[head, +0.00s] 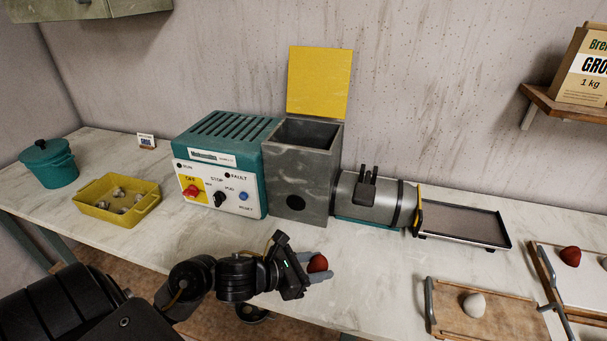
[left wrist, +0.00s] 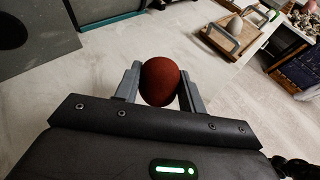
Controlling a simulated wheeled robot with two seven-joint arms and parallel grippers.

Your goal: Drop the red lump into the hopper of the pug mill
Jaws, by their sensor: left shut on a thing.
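My left gripper (head: 307,266) is shut on a red lump (head: 318,263). In the left wrist view the red lump (left wrist: 159,82) sits between the two grey fingers. The gripper is in front of the pug mill, near the front edge of the counter. The pug mill has a teal control box (head: 221,150), a grey hopper (head: 305,185) with its yellow lid (head: 320,80) raised, and a grey barrel (head: 365,200). The hopper's top opening is uncovered; its bottom inside is hidden. My right gripper is not in view.
A dark tray (head: 465,224) lies at the barrel's right end. A wooden board (head: 495,318) with a pale lump (head: 473,304) is at the front right. Another red lump (head: 570,256) lies at the far right. A yellow tray (head: 90,206) and teal pot (head: 48,165) stand left.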

